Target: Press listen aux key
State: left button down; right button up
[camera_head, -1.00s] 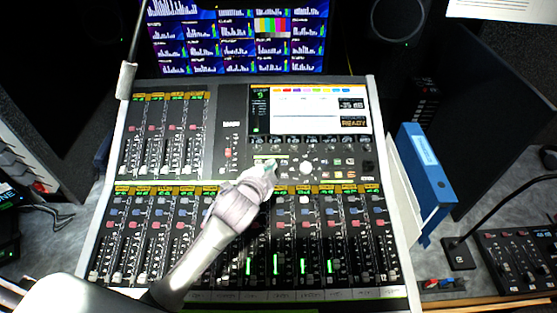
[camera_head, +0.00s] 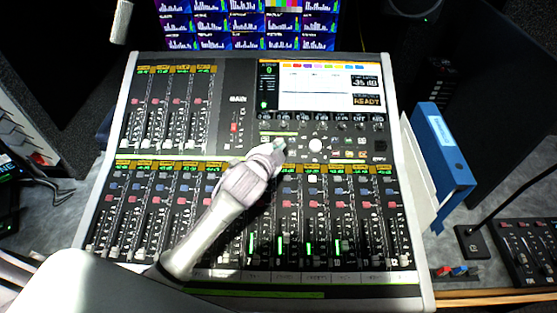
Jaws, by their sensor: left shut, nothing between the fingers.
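The mixing console (camera_head: 228,110) fills the middle of the head view, with rows of faders, small keys and a lit screen (camera_head: 318,85). My left gripper (camera_head: 278,147) is shut and empty. Its tip is over the key area below the screen, left of the big round knob (camera_head: 316,145). I cannot tell whether the tip touches the panel. The labels are too small to read, so I cannot pick out the listen aux key. The gripper hides some keys and channel strips beneath it. My right gripper is not in view.
A blue binder (camera_head: 440,150) and white papers (camera_head: 417,170) stand right of the console. A gooseneck microphone base (camera_head: 471,243) and a small control panel (camera_head: 527,248) are at the far right. Monitors (camera_head: 250,25) stand behind.

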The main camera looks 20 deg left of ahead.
pick_arm(q)
jog(key=shift+w+a+f+b, duration=0.1)
jog(key=shift+w+f+b, duration=0.15)
jog(key=shift+f, duration=0.35)
jog(key=shift+w+a+f+b, duration=0.1)
jog(key=shift+w+f+b, duration=0.1)
jog(key=shift+f, duration=0.35)
jog(key=shift+w+f, duration=0.25)
jog(key=shift+f, duration=0.15)
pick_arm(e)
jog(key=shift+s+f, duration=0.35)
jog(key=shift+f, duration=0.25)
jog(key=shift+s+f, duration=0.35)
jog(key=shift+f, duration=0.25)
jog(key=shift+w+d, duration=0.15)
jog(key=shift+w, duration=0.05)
pick_arm(q)
jog(key=shift+f, duration=0.15)
jog(key=shift+w+f, duration=0.15)
jog(key=shift+f, duration=0.1)
